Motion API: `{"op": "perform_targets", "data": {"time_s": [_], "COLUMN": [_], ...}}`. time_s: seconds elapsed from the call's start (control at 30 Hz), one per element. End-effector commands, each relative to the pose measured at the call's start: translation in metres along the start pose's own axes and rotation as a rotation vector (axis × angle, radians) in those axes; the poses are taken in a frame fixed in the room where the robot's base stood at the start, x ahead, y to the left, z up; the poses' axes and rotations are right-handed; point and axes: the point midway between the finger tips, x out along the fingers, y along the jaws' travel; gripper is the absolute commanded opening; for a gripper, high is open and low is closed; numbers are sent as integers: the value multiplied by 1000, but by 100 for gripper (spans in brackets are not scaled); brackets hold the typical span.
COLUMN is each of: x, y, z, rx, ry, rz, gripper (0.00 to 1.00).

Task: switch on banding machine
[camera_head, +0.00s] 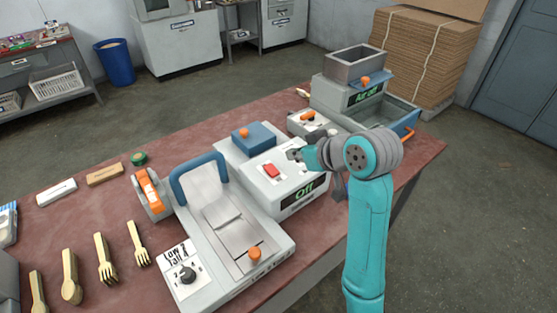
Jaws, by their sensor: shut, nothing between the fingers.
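A grey machine with a blue block on top (280,172) stands mid-table. It has a red rocker switch (271,170) on a white plate and a dark display reading "Off" in green. No name for it is legible, so I cannot confirm that it is the banding machine. My gripper (294,154) is shut and empty. In the picture it lies over the machine's right rear part, right of and a little above the red switch. I cannot tell its height or whether it touches anything.
A press with a blue handle (198,163) and knob (187,274) stands in front. Behind my arm is a hopper machine (354,65) with a green-lit display. Wooden spoons and forks (106,258) lie at left. An orange tape dispenser (152,194) stands beside the press.

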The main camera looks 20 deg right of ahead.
Motion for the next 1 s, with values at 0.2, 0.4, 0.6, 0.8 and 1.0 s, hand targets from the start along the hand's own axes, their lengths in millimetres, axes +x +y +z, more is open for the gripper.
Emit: {"op": "perform_targets", "data": {"time_s": [0.2,0.4,0.6,0.8,1.0], "x": [27,64,100,118,125], "y": [-1,-1,-1,0,0], "z": [1,1,1,21,28], "rx": [1,0,1,1,0], "ry": [-3,-3,-3,-2,0], "rz": [-2,-2,-2,-1,0], "gripper": [0,0,0,0,0]}}
